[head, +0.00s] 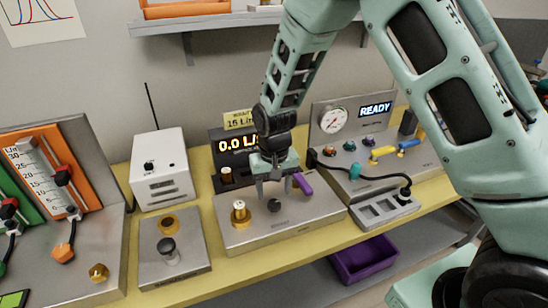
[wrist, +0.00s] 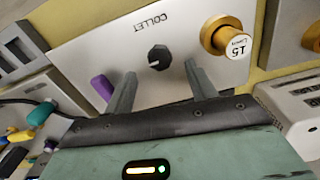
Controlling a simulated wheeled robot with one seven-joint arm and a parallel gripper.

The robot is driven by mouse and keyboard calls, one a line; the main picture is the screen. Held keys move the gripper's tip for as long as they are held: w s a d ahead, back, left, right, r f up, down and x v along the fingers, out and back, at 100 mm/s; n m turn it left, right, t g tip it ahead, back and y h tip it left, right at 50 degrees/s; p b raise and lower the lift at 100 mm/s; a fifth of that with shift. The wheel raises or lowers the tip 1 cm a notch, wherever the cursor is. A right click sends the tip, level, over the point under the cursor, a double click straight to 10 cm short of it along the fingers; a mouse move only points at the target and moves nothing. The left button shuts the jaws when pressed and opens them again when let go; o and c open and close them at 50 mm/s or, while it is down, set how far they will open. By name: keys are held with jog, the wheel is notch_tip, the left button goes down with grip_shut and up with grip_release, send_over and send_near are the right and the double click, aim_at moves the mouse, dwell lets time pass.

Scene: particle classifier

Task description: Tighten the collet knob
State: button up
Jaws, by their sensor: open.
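The collet knob (head: 274,205) is a small black knob with a white pointer line. It stands on the grey metal block (head: 320,222) at the middle of the bench. In the wrist view the knob (wrist: 159,59) sits beside the printed word COLLET. My gripper (head: 274,193) is open, points down and is over the block close to the knob. In the wrist view my gripper (wrist: 160,70) has its fingers spread, with the knob roughly centred between and just beyond the tips. I see no contact with the knob.
A brass fitting (head: 240,213) with a white top labelled 15 stands left of the knob; a purple lever (head: 303,184) stands close on the right. A display reading 0.0 (head: 235,147) is behind. A grey tray (head: 385,212) lies right, and a white box (head: 162,167) left.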

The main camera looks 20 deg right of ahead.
aim_at(274, 203)
notch_tip(274, 203, up, 13)
jog(key=b, duration=0.1)
jog(key=shift+f, duration=0.15)
dwell(0.3)
jog(key=s+a+r+n, duration=0.1)
jog(key=s+a+n, duration=0.2)
jog(key=s, duration=1)
jog(key=s+a+r+n, duration=0.1)
jog(key=s+a+n, duration=0.2)
jog(key=s, duration=1.1)
jog(key=n, duration=0.3)
jog(key=shift+a+y, duration=0.15)
jog(key=shift+y, duration=0.15)
